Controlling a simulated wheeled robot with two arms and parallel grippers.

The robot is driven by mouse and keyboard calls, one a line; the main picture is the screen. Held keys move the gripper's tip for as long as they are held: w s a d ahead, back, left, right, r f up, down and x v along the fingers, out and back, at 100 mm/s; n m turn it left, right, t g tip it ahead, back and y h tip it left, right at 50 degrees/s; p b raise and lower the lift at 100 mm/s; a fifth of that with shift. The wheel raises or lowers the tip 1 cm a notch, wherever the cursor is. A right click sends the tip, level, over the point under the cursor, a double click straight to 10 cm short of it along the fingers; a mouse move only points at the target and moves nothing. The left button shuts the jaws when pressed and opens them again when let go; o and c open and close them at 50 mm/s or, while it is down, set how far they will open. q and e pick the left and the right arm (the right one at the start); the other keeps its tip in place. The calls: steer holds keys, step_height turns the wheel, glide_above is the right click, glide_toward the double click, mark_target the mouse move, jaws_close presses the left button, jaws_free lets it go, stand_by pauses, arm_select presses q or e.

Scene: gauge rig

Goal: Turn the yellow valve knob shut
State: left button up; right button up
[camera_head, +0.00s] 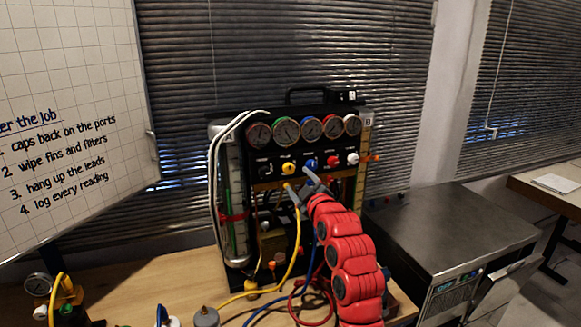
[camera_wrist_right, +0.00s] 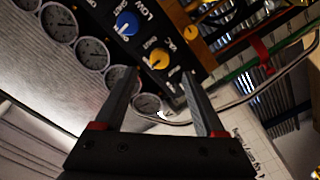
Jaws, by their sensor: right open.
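The yellow valve knob (camera_head: 288,168) is on the black front panel of the gauge rig, in the row of knobs under the dials. In the right wrist view the yellow knob (camera_wrist_right: 159,59) shows beyond the fingertips, roughly between their lines, next to a label that seems to read VAC. My right gripper (camera_head: 297,178) is open and empty, its grey fingers pointing at the panel just below and right of the yellow knob. In the wrist view its fingers (camera_wrist_right: 153,78) are spread apart, and I see no contact with the knob. My left gripper is out of view.
A blue knob (camera_head: 311,164) sits close beside the yellow one, then a red knob (camera_head: 333,160) and a white knob (camera_head: 353,158). Several dials line the panel top. Yellow, blue and red hoses hang below. A metal-topped machine (camera_head: 450,230) stands at the right.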

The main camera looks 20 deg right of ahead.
mark_target(290, 170)
steer(key=w+p, duration=0.2)
steer(key=w, duration=0.5)
steer(key=shift+w+a, duration=0.15)
steer(key=shift+w, duration=0.1)
jaws_close()
